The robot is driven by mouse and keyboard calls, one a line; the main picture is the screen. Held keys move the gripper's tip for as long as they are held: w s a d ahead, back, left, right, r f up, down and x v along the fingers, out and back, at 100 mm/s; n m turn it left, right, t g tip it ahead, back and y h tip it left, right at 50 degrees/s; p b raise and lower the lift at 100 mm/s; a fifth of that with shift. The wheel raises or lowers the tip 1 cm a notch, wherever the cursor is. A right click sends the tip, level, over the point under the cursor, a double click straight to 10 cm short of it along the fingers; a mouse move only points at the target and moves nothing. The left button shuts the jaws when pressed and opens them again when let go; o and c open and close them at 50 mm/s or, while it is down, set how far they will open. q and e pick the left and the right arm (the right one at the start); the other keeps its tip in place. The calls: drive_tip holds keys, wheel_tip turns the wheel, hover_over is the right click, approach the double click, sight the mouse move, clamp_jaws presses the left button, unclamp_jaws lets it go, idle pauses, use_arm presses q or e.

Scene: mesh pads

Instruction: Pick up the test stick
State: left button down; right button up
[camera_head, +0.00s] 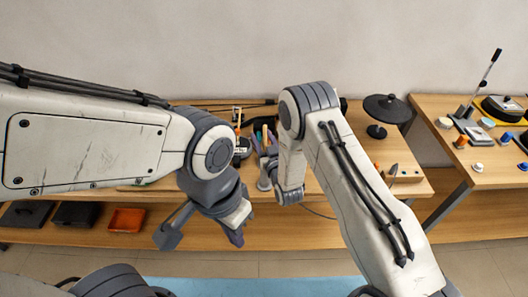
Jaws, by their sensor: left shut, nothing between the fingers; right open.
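I cannot tell for sure which thing is the test stick; several thin items stand among the clutter at the back of the wooden table (425,188), partly hidden by my arms. An orange and yellow upright item (237,117) shows between the arms. My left gripper (236,237) points down in front of the table's front edge, shut and empty. My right gripper (266,168) is over the table among the clutter, open, partly hidden by its own arm. I see nothing held in it.
A black disc-topped stand (387,108) and a small block with a grey pointed piece (405,173) are at the table's right. A second table (440,105) at right holds a tilted rod (489,66) and small parts. Black and orange trays (127,220) sit on the lower shelf.

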drive_tip(key=shift+w, duration=0.3)
clamp_jaws()
idle(1.3)
